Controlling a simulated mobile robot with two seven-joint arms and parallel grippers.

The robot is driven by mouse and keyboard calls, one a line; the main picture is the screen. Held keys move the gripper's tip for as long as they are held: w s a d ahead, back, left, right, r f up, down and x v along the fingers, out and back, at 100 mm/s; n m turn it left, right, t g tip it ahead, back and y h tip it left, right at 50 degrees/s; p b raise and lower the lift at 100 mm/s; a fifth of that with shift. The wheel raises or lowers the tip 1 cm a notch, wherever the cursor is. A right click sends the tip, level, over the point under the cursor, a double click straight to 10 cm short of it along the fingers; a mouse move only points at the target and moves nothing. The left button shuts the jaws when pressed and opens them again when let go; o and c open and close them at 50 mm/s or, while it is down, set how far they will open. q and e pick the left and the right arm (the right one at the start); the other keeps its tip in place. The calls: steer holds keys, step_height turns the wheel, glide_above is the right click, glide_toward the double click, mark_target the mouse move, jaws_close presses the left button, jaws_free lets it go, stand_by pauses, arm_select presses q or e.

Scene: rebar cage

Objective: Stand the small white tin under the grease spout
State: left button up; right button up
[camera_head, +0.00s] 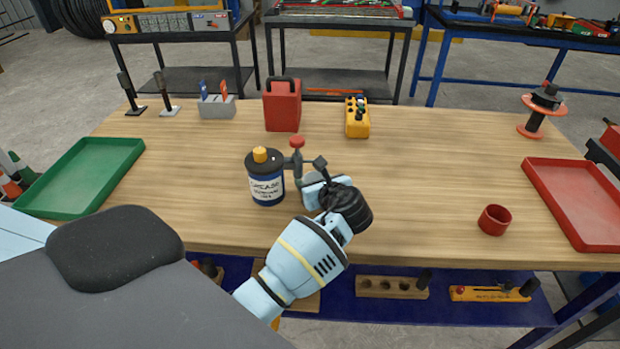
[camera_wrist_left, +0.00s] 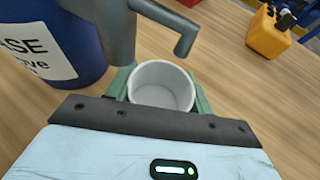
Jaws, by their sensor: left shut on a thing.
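The small white tin (camera_wrist_left: 162,86) is between the green fingertips of my left gripper (camera_wrist_left: 160,92) in the left wrist view, its open top facing the camera. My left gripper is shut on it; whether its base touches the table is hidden. The dark spout (camera_wrist_left: 170,18) reaches over the tin's far side, its bent tip near the rim at the right. The grease can (camera_head: 266,178), dark blue with a white label and orange cap, stands just left of my gripper (camera_head: 312,186) in the head view. A red-knobbed lever (camera_head: 297,143) rises beside it. My right gripper is out of view.
On the wooden table (camera_head: 430,180) stand a red can (camera_head: 283,104), a yellow box with buttons (camera_head: 357,118) and a red cup (camera_head: 494,219). A green tray (camera_head: 88,176) is at left, a red tray (camera_head: 580,203) at right. The middle right is clear.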

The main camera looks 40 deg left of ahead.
arm_select(q)
steer(key=shift+s, duration=0.15)
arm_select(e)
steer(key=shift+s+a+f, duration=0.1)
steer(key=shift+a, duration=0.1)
arm_select(q)
steer(key=shift+d, duration=0.15)
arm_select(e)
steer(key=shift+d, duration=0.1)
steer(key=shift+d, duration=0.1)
arm_select(q)
steer(key=o, duration=1)
steer(key=shift+f, duration=0.1)
steer(key=shift+c, duration=0.2)
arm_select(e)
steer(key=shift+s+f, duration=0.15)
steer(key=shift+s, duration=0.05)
arm_select(q)
steer(key=shift+r, duration=0.2)
steer(key=p+v, duration=0.1)
steer(key=v, duration=1.1)
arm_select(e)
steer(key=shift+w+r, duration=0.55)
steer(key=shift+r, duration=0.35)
